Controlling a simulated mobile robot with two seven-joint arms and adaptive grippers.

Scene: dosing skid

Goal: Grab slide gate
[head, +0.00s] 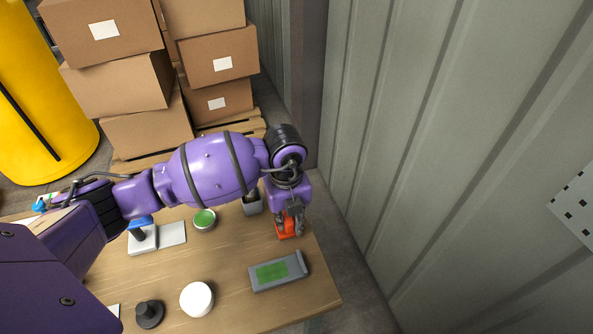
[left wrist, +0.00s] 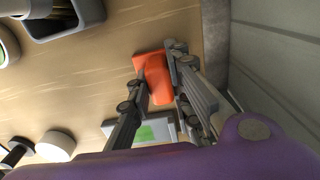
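An orange-red piece (head: 288,232) sits near the right edge of the wooden table. It may be the slide gate, but I cannot tell for sure. In the left wrist view this orange piece (left wrist: 160,88) has a raised block. My left gripper (head: 289,220) points down over it. In the left wrist view my left gripper (left wrist: 157,68) has one finger on each side of the block. The fingers look close to its sides; whether they press on it I cannot tell. My right gripper is not in view.
The table (head: 232,252) also holds a grey device with a green panel (head: 277,272), a white round lid (head: 197,299), a dark knob (head: 149,314), a green-topped cup (head: 204,219) and a grey bin (head: 251,205). A corrugated wall (head: 430,150) stands close on the right.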

